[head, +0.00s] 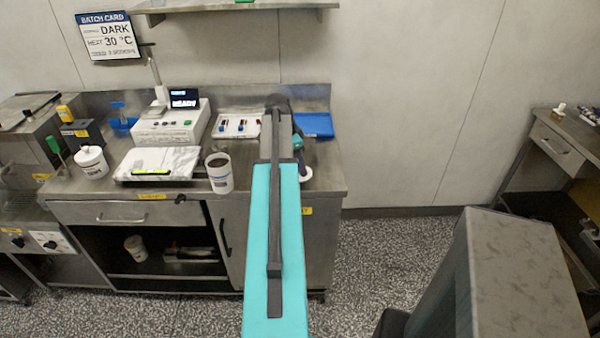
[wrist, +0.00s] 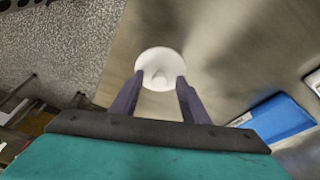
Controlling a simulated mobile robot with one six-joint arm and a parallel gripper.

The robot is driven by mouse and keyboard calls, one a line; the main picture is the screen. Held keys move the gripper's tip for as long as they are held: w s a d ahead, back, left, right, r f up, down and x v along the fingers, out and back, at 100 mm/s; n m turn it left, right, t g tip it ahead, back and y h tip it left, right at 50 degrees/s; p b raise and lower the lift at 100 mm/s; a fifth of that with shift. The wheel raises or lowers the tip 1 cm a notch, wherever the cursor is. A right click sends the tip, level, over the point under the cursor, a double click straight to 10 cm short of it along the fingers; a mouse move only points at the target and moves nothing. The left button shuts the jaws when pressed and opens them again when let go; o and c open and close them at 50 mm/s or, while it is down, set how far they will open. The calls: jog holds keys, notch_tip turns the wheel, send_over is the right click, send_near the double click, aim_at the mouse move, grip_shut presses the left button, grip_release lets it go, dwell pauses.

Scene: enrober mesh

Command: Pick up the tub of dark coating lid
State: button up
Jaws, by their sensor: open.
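A white round lid with a small knob (wrist: 160,62) lies on the steel counter in the wrist view. Its edge also shows beside my arm in the head view (head: 307,173). My gripper (wrist: 158,80) is open, with its two purple fingers reaching to either side of the lid's near part; I cannot tell if they touch it. In the head view my arm mostly hides the gripper. An open white tub with dark contents (head: 219,177) stands on the counter left of my arm. Another white tub, with its lid on (head: 91,162), stands farther left.
A blue flat item (head: 313,125) lies behind the lid, at right in the wrist view (wrist: 282,118). A white tray with small red and blue items (head: 238,126), a marble slab (head: 158,163) and a white machine (head: 170,124) stand on the counter (head: 330,182). The counter's edge is close to the lid.

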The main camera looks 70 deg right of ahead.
grip_shut()
jog(key=shift+r, duration=0.2)
jog(key=shift+r+b, duration=0.65)
jog(key=shift+r, duration=0.75)
jog(key=shift+a+r, duration=0.15)
jog(key=shift+a, duration=0.1)
jog(key=a+r+b, duration=0.1)
jog(key=a+b, duration=0.2)
jog(key=a, duration=1.2)
jog(key=shift+a+r, duration=0.25)
jog(key=shift+a, duration=0.05)
jog(key=shift+w, duration=0.2)
